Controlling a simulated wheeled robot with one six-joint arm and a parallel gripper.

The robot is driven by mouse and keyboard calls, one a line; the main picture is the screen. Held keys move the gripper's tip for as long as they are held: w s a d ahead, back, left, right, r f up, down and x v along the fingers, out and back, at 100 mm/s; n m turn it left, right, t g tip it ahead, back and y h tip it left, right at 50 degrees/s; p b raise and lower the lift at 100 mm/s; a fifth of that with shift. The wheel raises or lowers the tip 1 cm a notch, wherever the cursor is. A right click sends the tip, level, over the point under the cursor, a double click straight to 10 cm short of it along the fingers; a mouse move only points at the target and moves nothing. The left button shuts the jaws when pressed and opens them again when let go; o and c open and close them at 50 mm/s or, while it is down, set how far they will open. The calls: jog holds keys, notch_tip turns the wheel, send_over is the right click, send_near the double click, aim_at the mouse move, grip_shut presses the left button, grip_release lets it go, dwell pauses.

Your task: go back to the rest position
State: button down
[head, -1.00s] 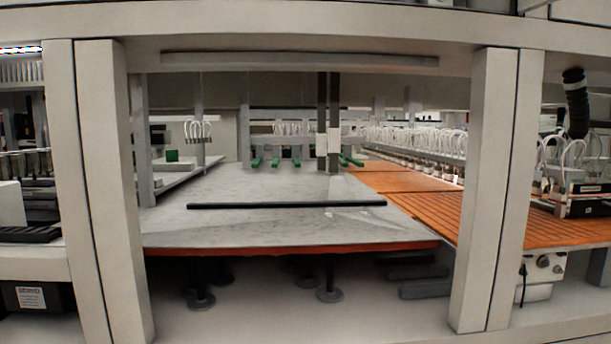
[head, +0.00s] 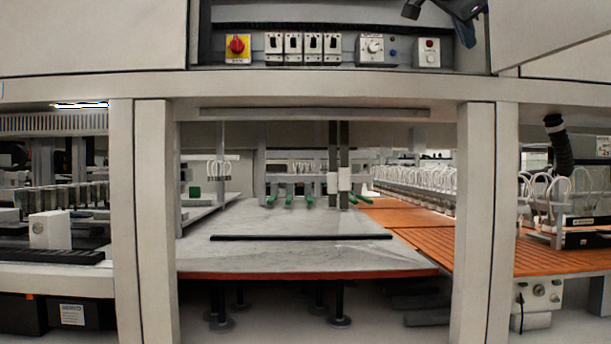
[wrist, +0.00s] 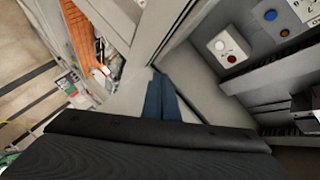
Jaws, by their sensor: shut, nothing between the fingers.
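My gripper (wrist: 160,85) shows in the wrist view with its two blue fingers side by side and closed, nothing between them. It is in the air, with the control panel face to its right and a pale frame edge behind it.
A pale frame with a left post (head: 155,220) and right post (head: 473,215) stands ahead. A red rotary switch (head: 236,45) and other controls line the panel above. Behind the posts lie a grey table (head: 300,258) and an orange slatted surface (head: 480,245).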

jog(key=w+a+f+n+g+y, duration=0.1)
jog(key=w+a+f+n+y, duration=0.15)
jog(key=f, duration=0.85)
jog(key=w+a+f+n+g+y, duration=0.1)
jog(key=w+a+f+n, duration=0.2)
jog(key=f, duration=0.7)
notch_tip(320, 180, down, 22)
jog(key=s+a+f+n+g+y, duration=0.1)
jog(key=s+a+n+g+y, duration=0.15)
jog(key=n, duration=0.35)
jog(key=s+a+f+n+g+y, duration=0.2)
jog(key=s+a+f+n, duration=0.1)
jog(key=s+f, duration=1)
jog(key=s+a+f+n+g+y, duration=0.1)
jog(key=s+a+f+n+g, duration=0.2)
jog(key=s+f, duration=0.9)
notch_tip(320, 180, down, 6)
jog(key=shift+s+a+f+n+g+y, duration=0.15)
jog(key=shift+s+a+n+g+y, duration=0.25)
jog(key=shift+a+n, duration=0.25)
